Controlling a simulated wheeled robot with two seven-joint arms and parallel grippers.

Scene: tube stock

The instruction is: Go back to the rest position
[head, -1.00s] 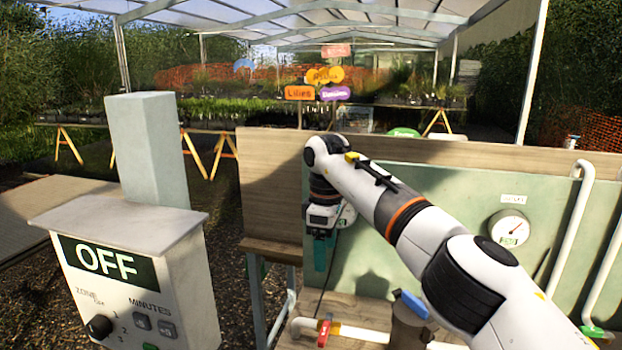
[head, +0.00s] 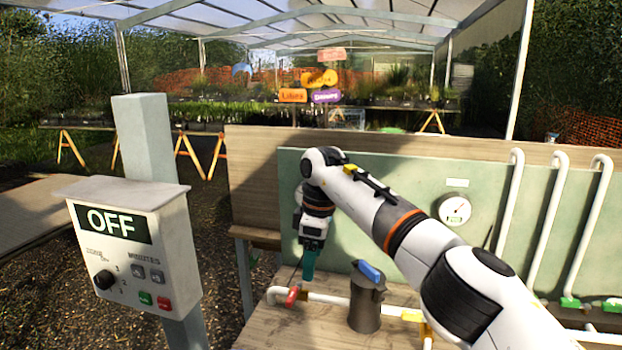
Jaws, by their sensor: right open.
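My right arm reaches in from the right, with its wrist bent so the right gripper (head: 305,278) points down. Its teal fingers hang in front of the green panel (head: 400,185), over the wooden bench top (head: 270,328). They appear close to a red valve handle (head: 292,297); I cannot tell whether they touch it. Nothing shows in the fingers, and the gap between them is hard to see from this side. My left gripper is not in view.
A grey control box (head: 165,240) reading "OFF" stands on a post at left. On the bench are a white pipe (head: 330,298) and a dark canister with a blue top (head: 366,305). A gauge (head: 454,209) and upright white pipes (head: 510,200) are on the panel. Gravel lies between box and bench.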

